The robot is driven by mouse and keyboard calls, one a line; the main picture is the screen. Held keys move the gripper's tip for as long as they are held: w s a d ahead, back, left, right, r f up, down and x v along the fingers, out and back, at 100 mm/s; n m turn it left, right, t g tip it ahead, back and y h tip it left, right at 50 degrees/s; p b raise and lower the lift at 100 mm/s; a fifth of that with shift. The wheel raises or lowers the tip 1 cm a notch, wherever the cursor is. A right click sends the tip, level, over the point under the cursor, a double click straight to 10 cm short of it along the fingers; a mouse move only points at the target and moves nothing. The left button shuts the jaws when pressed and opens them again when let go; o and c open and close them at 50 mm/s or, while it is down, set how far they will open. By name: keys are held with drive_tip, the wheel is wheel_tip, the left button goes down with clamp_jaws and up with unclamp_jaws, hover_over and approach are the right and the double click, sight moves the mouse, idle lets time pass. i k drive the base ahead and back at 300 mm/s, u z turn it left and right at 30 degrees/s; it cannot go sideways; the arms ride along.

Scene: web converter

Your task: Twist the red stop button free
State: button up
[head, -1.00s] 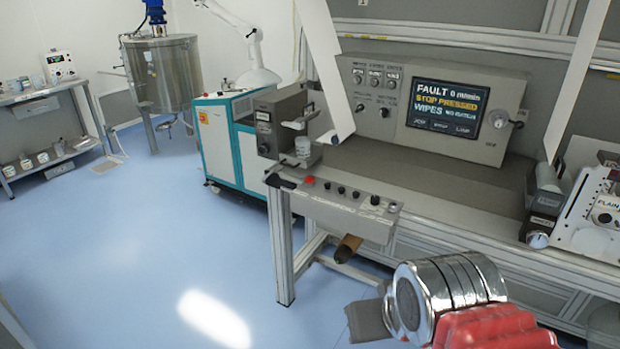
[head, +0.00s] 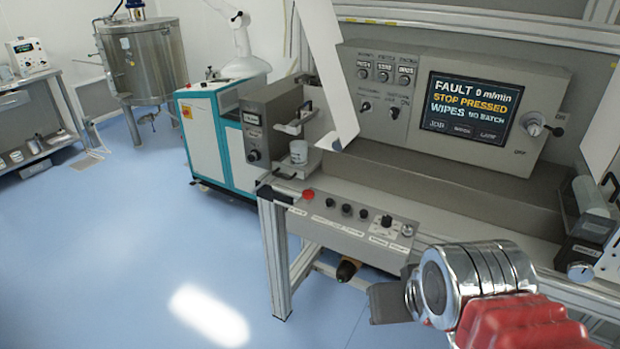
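The red stop button (head: 308,194) sits at the left end of the grey control box (head: 340,232) on the front of the bench. Several black knobs stand in a row to its right. The screen (head: 466,107) on the console reads "FAULT", "STOP PRESSED" and "WIPES". My gripper (head: 385,303) is at the lower right, in front of and below the control box. It is apart from the button. Its grey finger part points left, and I cannot tell whether the fingers are open or shut.
A grey unit with a white jar (head: 298,152) stands just behind the button. White web sheets (head: 328,75) hang at the left and right of the console. A teal and white cabinet (head: 215,135) stands to the left. The blue floor in front is clear.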

sight(307, 194)
drive_tip(key=u, duration=0.1)
drive_tip(key=i, duration=0.7)
drive_tip(key=u, duration=0.85)
drive_tip(key=i, duration=0.5)
drive_tip(key=u, duration=0.3)
